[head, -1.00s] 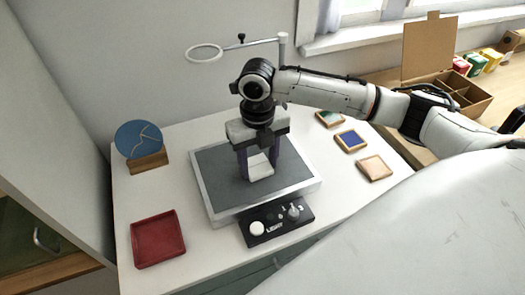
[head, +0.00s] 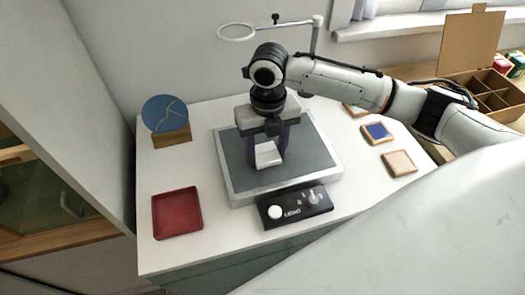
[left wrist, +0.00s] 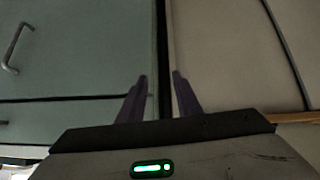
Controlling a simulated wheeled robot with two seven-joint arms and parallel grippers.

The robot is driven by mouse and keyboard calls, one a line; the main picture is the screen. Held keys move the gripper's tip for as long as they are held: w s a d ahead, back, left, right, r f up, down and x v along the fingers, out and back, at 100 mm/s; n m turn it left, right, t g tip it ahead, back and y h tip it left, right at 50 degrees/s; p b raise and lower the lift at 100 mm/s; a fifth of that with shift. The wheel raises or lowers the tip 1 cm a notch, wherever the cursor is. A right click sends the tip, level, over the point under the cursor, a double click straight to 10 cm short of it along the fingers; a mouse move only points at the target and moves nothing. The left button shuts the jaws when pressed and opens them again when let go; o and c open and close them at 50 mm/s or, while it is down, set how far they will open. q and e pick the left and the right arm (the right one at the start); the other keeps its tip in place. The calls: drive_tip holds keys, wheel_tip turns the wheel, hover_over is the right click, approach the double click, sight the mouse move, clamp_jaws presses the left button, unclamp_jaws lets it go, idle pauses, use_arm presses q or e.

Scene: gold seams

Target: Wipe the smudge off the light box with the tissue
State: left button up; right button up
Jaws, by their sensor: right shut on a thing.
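The light box (head: 235,187) is a flat box with a pale frame and a dark grey top, on the white table. My right gripper (head: 268,158) points down over the middle of its top and is shut on the white tissue (head: 268,153). The tissue is at or just above the grey surface; I cannot tell if it touches. I see no smudge; the gripper and tissue hide part of the top. My left gripper (left wrist: 160,95) shows only in the left wrist view, its two purple fingers apart with nothing between them, in front of cabinet fronts.
A black control panel (head: 293,213) with a white knob and a switch adjoins the light box's front. A red tray (head: 177,213) is at left, a blue disc (head: 164,114) on a wooden stand behind it. Small framed tiles (head: 399,162) lie at right. A ring on an arm (head: 237,32) stands behind.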

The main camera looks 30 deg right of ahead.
sight(287, 155)
drive_tip(key=d, duration=0.2)
drive_tip(key=s+d, duration=0.1)
drive_tip(key=d, duration=0.1)
drive_tip(key=shift+d, duration=0.6)
wheel_tip(287, 155, up, 8)
drive_tip(key=shift+a+r, duration=0.1)
idle(0.5)
